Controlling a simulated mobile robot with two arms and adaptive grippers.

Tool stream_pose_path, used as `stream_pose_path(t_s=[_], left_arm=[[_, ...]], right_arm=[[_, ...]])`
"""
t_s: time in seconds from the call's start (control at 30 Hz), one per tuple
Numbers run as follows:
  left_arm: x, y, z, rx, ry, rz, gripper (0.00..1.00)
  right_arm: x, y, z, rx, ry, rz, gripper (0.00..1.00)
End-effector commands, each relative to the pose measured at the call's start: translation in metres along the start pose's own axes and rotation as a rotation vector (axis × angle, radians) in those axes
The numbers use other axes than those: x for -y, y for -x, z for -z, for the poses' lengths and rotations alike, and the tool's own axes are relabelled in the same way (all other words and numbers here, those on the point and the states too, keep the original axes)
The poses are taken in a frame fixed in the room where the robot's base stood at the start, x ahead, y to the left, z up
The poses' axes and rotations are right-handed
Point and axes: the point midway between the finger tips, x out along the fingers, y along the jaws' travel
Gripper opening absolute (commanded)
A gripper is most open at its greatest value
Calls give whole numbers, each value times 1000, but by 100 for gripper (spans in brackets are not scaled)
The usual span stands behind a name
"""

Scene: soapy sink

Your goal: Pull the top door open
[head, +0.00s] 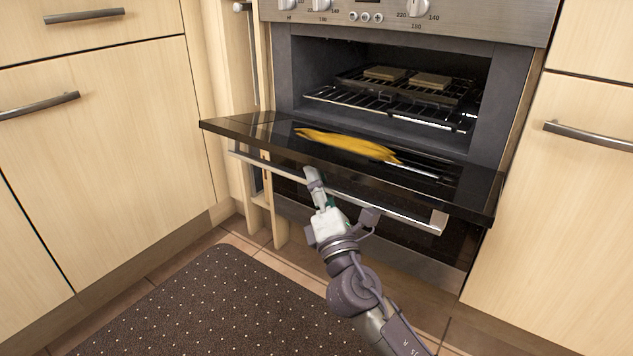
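The oven's top door (265,133) is swung down and lies about flat, with its dark glass facing up. Its long silver handle (390,209) runs along under the front edge. A yellow, elongated thing (350,145) shows on the glass; I cannot tell what it is. My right gripper (314,178) is at the middle of the handle, just below the door's edge. The handle and the door's edge are close to its fingertips, and I cannot tell whether it grips the bar. My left gripper is not in view.
The open oven cavity holds wire racks (390,105) with two flat, light pieces (430,80) on them. A narrow pull-out unit (235,60) stands left of the oven. Wooden cabinets flank both sides. A dark dotted mat (215,310) lies on the tiled floor.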

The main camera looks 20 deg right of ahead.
Motion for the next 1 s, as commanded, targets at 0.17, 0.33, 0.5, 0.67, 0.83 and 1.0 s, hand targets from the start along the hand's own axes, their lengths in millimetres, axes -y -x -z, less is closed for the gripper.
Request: stream_pose_path(t_s=[0.17, 0.33, 0.5, 0.67, 0.83, 1.0], left_arm=[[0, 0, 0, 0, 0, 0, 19], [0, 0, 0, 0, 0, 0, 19], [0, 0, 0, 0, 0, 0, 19], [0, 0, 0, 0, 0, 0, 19], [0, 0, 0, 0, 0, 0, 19], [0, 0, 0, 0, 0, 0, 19]], right_arm=[[-1, 0, 1, -3, 0, -2, 50], [-2, 1, 1, -4, -1, -4, 50], [-11, -5, -4, 0, -1, -8, 50], [-33, -17, -17, 2, 0, -12, 50], [-60, -32, -32, 2, 0, -12, 50], [-76, -41, -40, -1, -1, -11, 50]])
